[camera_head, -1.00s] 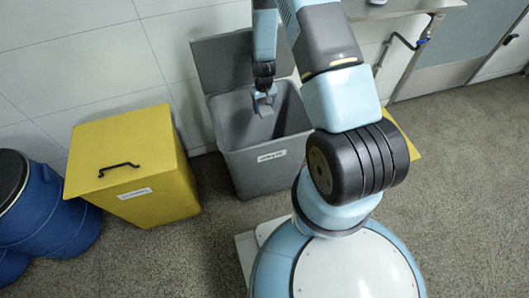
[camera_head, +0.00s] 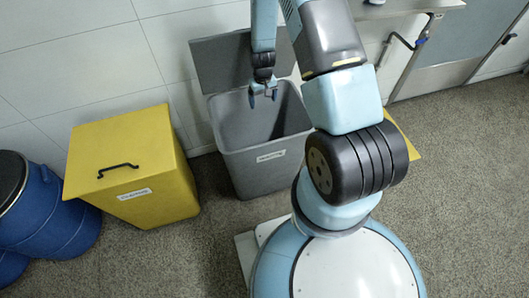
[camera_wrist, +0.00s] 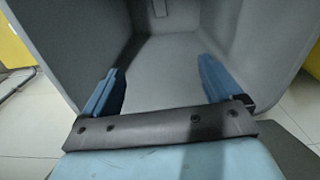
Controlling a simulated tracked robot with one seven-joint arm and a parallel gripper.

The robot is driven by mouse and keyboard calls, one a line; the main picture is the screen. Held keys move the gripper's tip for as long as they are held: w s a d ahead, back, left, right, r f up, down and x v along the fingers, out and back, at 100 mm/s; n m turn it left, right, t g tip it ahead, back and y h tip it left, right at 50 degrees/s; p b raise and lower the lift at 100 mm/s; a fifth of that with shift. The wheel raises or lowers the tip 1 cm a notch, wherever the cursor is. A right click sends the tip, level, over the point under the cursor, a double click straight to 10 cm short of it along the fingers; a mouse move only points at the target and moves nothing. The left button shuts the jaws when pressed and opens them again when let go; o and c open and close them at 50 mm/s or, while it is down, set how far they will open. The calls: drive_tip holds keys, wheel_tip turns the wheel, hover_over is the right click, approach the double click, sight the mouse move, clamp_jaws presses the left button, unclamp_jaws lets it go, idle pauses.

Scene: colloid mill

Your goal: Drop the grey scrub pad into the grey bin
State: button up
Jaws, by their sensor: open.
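The grey bin (camera_head: 265,172) stands against the wall with its lid (camera_head: 222,62) raised behind it. My gripper (camera_head: 263,94) is over the bin's opening, fingers pointing down. In the wrist view my gripper (camera_wrist: 157,82) has its two blue fingers spread wide, with nothing between them. Beyond them the bin's pale inner walls and floor (camera_wrist: 165,62) show. A small grey piece is at the top edge of the wrist view; I cannot tell if it is the scrub pad. The pad is not clearly visible in either view now.
A yellow bin (camera_head: 150,180) with a closed, handled lid stands left of the grey one. Blue drums (camera_head: 60,215) are at the far left. A bench edge with a pipe (camera_head: 400,40) is at the upper right. The floor (camera_head: 460,200) at right is clear.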

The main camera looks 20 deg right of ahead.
wheel_tip(320, 180, up, 10)
idle(0.5)
drive_tip(key=shift+f, duration=0.1)
